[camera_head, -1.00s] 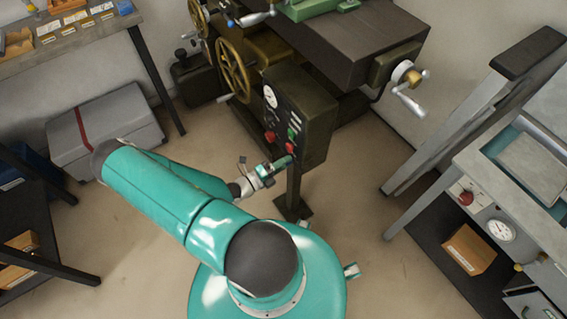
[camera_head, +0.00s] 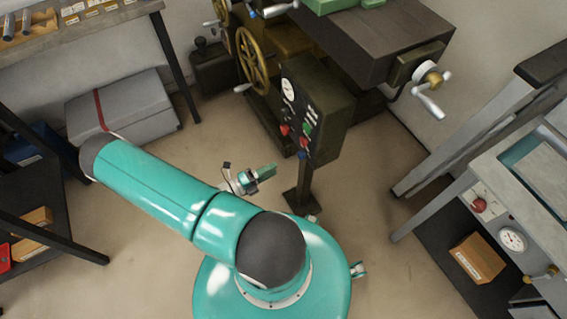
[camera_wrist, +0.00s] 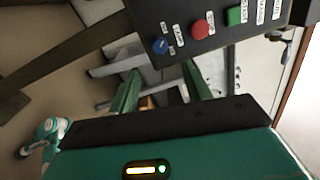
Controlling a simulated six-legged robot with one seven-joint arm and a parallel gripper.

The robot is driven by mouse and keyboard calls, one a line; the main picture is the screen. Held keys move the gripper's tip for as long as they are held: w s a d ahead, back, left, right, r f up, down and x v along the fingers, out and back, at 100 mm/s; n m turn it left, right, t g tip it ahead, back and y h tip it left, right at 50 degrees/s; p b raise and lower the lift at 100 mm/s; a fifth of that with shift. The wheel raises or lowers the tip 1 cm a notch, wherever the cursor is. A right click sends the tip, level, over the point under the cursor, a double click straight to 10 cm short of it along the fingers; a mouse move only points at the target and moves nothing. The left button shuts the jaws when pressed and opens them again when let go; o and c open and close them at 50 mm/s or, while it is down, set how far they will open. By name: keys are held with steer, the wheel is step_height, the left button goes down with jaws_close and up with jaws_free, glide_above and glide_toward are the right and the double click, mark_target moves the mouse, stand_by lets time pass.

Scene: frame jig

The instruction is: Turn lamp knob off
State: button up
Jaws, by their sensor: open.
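The dark control panel (camera_head: 318,112) stands on a post in front of the machine. A blue knob (camera_head: 303,155) sits at its lower edge, below a red button (camera_head: 304,142). In the wrist view the blue knob (camera_wrist: 160,46) is near the top, beside a red button (camera_wrist: 200,28) and a green button (camera_wrist: 236,15). Their labels are too small to read, so I cannot tell which control is the lamp knob. My gripper (camera_head: 266,171) is open and empty, left of and apart from the panel. In the wrist view its green fingers (camera_wrist: 160,90) are spread below the blue knob.
The panel's post (camera_head: 303,188) stands on the floor near my base. The machine's handwheel (camera_head: 252,66) is behind the panel to the left. A grey workbench (camera_head: 480,160) is at right and a grey case (camera_head: 125,105) at left.

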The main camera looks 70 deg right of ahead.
steer(key=v, duration=0.3)
stand_by(0.6)
steer(key=w+a+r+m+t+y, duration=0.35)
steer(key=w+a+r+m, duration=0.35)
steer(key=r, duration=0.3)
steer(key=w+a+r+m+t+y, duration=0.2)
steer(key=w+a+r+m+y, duration=0.35)
steer(key=w+r+m, duration=0.35)
steer(key=s+a+r+m+t+y, duration=0.2)
steer(key=a+r+m+t, duration=0.3)
steer(key=r, duration=0.8)
steer(key=s+a+r+m+t+y, duration=0.2)
steer(key=a+r+m+t, duration=0.3)
steer(key=a+r, duration=0.6)
step_height(320, 180, up, 3)
steer(key=shift+s+a+f+t+y, duration=0.1)
steer(key=shift+s+a+t+y, duration=0.4)
steer(key=shift+t, duration=0.55)
steer(key=shift+d, duration=0.15)
steer(key=shift+c, duration=0.4)
